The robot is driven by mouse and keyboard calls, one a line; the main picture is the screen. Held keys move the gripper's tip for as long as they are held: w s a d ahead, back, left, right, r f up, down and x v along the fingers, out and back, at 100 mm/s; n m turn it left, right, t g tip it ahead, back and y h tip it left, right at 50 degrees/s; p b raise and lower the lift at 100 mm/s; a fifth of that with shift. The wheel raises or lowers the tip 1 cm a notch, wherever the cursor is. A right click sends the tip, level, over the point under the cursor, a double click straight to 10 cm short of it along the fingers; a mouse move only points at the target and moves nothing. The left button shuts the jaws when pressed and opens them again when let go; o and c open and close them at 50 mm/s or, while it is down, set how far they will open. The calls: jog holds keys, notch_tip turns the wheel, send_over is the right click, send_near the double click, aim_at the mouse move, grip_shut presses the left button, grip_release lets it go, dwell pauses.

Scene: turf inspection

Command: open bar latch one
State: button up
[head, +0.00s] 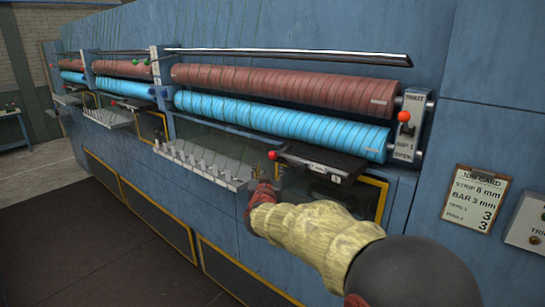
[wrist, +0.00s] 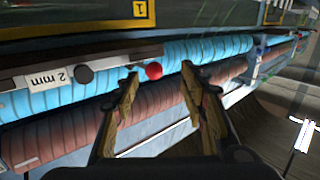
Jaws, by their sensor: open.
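A red ball knob (head: 272,155) sits at the left end of a dark bar (head: 318,160) below the front blue roller; I cannot tell for certain that it is bar latch one. In the wrist view the red knob (wrist: 154,71) shows between and just beyond the two fingertips. The bar there carries a white "2 mm" label (wrist: 47,78). My gripper (head: 264,184) is just below the knob in the head view. In the wrist view my gripper (wrist: 158,82) is open and empty, its fingers apart. Contact with the knob cannot be made out.
A red roller (head: 290,88) lies above the blue roller (head: 280,125). Another red-knobbed lever (head: 404,117) stands on a plate marked "BAR 1" and "OPEN" at right. A job card (head: 474,200) reads strip 8 mm, bar 3 mm. A grey tray (head: 205,160) juts out left of my gripper.

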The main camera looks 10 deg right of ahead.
aim_at(272, 158)
jog(key=shift+h, duration=0.3)
jog(key=x, duration=0.5)
jog(key=r+p+x, duration=0.1)
jog(key=x, duration=0.2)
jog(key=shift+s+d+r, duration=0.1)
jog(key=shift+s+d, duration=0.05)
jog(key=shift+d, duration=0.25)
jog(key=shift+c, duration=0.4)
grip_shut()
